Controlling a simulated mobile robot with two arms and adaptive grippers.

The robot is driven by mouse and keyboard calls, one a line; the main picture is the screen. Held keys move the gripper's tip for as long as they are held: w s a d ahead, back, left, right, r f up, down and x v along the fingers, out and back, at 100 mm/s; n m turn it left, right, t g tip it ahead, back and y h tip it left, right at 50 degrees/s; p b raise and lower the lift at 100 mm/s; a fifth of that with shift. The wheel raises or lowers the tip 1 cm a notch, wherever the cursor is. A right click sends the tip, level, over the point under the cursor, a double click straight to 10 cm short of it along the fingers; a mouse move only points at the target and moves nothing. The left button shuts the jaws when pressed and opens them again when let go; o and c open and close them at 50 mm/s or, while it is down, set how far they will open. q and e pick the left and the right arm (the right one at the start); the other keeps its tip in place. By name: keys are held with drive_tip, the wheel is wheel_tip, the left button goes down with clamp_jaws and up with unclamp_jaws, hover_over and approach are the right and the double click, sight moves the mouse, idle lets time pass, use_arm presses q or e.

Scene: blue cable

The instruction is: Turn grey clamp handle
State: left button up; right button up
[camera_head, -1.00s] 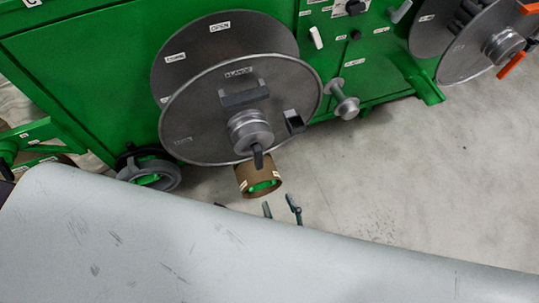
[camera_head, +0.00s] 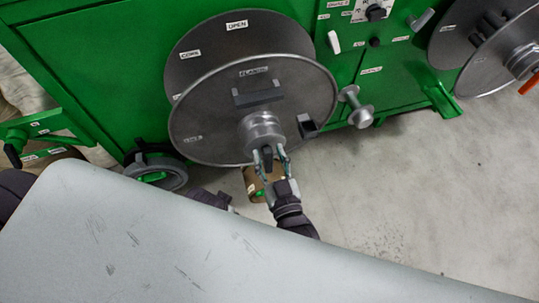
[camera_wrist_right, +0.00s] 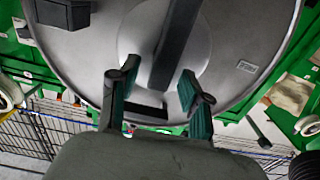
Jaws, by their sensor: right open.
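The dark grey clamp handle (camera_head: 267,156) sticks out below the round metal hub (camera_head: 261,130) at the centre of a large grey reel disc (camera_head: 205,110). In the right wrist view the handle (camera_wrist_right: 176,45) is a long dark bar across the hub. My right gripper (camera_head: 271,160) is open, with its two green-padded fingers on either side of the handle's lower end in the head view. In the wrist view the fingers (camera_wrist_right: 155,85) stand apart with the handle's end between and beyond them. Contact cannot be told.
A green machine (camera_head: 90,70) stands behind the reel. A brown roll (camera_head: 254,182) is below the disc, partly hidden by my right gripper. A dark block (camera_head: 307,126) and a bar grip (camera_head: 257,95) project from the disc. Grey floor (camera_head: 420,190) is clear at right.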

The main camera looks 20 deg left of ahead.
drive_tip(key=shift+w, duration=0.1)
clamp_jaws()
idle(0.5)
